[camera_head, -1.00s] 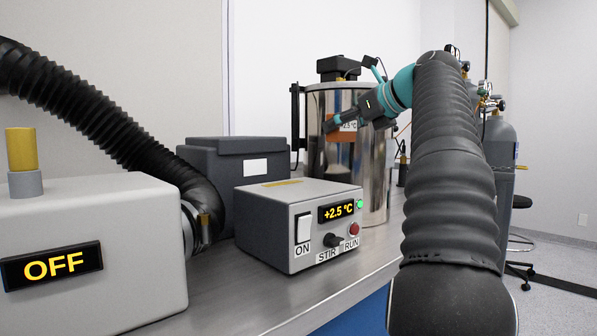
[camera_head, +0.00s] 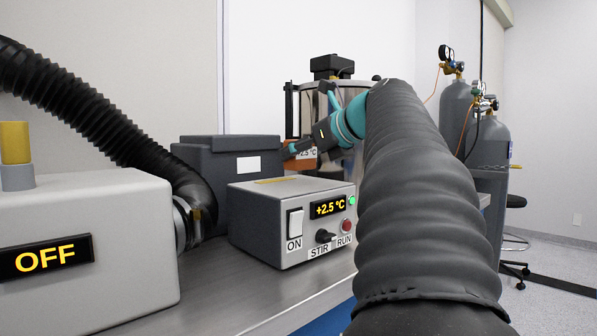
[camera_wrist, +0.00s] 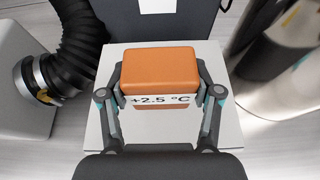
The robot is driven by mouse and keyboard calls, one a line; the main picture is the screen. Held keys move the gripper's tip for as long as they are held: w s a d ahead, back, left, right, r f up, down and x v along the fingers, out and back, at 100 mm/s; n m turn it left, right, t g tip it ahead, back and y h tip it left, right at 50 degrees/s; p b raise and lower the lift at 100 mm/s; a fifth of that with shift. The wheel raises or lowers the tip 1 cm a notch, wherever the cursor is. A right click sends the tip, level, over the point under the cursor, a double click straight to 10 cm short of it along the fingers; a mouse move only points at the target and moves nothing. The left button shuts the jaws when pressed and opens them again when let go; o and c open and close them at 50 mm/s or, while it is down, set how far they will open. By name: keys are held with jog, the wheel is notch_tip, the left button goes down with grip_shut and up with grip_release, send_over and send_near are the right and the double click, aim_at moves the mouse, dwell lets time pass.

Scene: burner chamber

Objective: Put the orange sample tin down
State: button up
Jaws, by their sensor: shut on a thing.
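The orange sample tin (camera_wrist: 160,68) sits between the two fingers of my gripper (camera_wrist: 160,78), which is shut on it. A white label on the tin reads +2.5 °C. In the wrist view the tin is above the pale top of the control box (camera_wrist: 228,130). In the head view the tin (camera_head: 304,164) is partly hidden by my gripper (camera_head: 292,150), behind and above the right part of the box (camera_head: 270,222). The box's display reads +2.5 °C and its green light is lit. I cannot tell how large the gap beneath the tin is.
A dark grey case (camera_head: 205,170) stands behind the control box. A steel vessel (camera_head: 345,98) stands at the back right. A grey unit showing OFF (camera_head: 110,220) and a black ribbed hose (camera_head: 95,110) are on the left. Bare bench (camera_head: 215,295) shows in front.

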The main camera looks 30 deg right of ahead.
aim_at(307, 165)
notch_tip(307, 165, down, 3)
jog(key=b, duration=0.3)
jog(key=shift+f, duration=0.15)
jog(key=o, duration=1.2)
jog(key=shift+s+r, duration=0.15)
jog(key=shift+r, duration=0.05)
jog(key=p+v, duration=0.1)
jog(key=v, duration=1)
jog(key=shift+s+d+r+p, duration=0.1)
jog(key=shift+s+p, duration=0.2)
jog(key=shift+p, duration=0.05)
